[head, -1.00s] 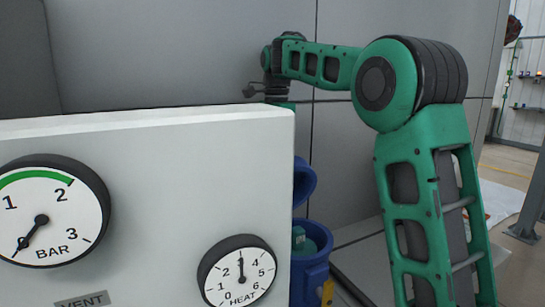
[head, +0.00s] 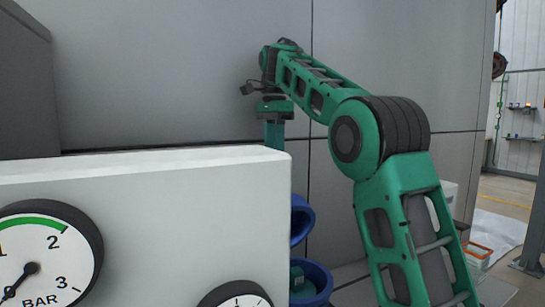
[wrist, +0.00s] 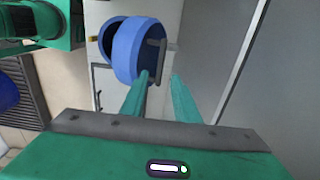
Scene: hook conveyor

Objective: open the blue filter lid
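The blue filter lid (head: 301,220) stands tilted up, apart from most of the rim of the blue filter housing (head: 318,296) below it. The panel hides their left parts in the head view. In the wrist view the lid (wrist: 128,52) is a blue disc with a grey bar handle (wrist: 157,60), and part of the housing (wrist: 109,33) shows behind it.
A white panel with a BAR gauge (head: 40,262) and a partly cut-off second gauge (head: 236,297) fills the lower left. A grey wall (head: 190,75) stands behind my arm. An orange-edged crate (head: 478,255) and open floor lie at the right.

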